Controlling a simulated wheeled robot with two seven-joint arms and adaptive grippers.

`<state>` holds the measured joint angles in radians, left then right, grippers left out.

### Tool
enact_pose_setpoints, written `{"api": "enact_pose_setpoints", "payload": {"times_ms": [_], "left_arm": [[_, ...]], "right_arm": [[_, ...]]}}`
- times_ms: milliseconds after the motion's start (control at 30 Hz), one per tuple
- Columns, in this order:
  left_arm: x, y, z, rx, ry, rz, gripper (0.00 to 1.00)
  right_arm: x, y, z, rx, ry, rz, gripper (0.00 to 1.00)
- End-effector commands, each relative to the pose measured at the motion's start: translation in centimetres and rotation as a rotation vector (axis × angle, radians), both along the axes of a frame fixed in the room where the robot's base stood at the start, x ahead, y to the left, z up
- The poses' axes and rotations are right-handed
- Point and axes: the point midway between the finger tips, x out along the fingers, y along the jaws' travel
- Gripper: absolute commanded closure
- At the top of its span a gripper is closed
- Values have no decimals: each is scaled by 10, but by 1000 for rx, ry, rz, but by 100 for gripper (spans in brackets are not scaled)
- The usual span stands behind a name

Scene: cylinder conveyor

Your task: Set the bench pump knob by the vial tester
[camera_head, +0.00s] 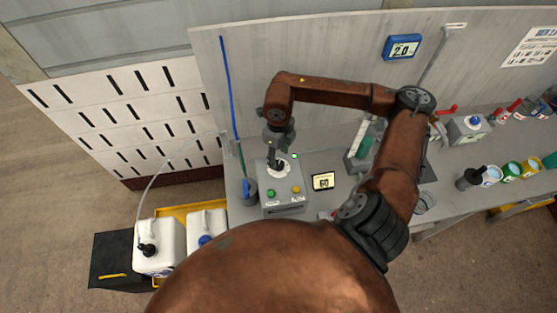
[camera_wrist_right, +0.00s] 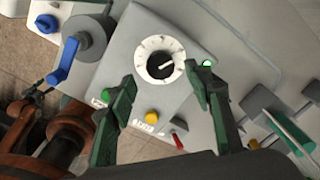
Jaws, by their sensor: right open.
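The pump box (camera_head: 284,207) is grey and stands at the left end of the bench, with a green and a yellow button. Its black knob (camera_wrist_right: 160,66) sits on a white dial with tick marks, and its pale pointer line points right and slightly up in the wrist view. My right gripper (camera_head: 276,159) is over the knob in the head view and partly hides it. In the wrist view its fingers (camera_wrist_right: 160,78) are open and spread on either side of the dial, with nothing between them. I cannot tell their height above it.
A small display (camera_head: 323,181) reading 60 stands right of the pump box. A blue wall display (camera_head: 403,47) reads 2.0. A blue-handled valve (camera_wrist_right: 68,58) is beside the box. White jugs (camera_head: 160,246) stand at lower left; several coloured pots line the bench's right side.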

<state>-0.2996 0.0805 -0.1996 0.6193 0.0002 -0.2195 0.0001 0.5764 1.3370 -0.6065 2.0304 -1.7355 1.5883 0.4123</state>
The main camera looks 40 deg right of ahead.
Motion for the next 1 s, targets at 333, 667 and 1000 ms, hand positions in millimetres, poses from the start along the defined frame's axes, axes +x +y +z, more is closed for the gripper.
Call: {"api": "enact_pose_setpoints", "payload": {"times_ms": [333,667,1000], "left_arm": [[0,-1,0,-1,0,0,40],[0,-1,0,-1,0,0,40],[0,-1,0,-1,0,-1,40]], "right_arm": [[1,0,64,0,-2,1,53],[0,0,77,1,0,1,53],[0,0,77,0,0,0,53]]}}
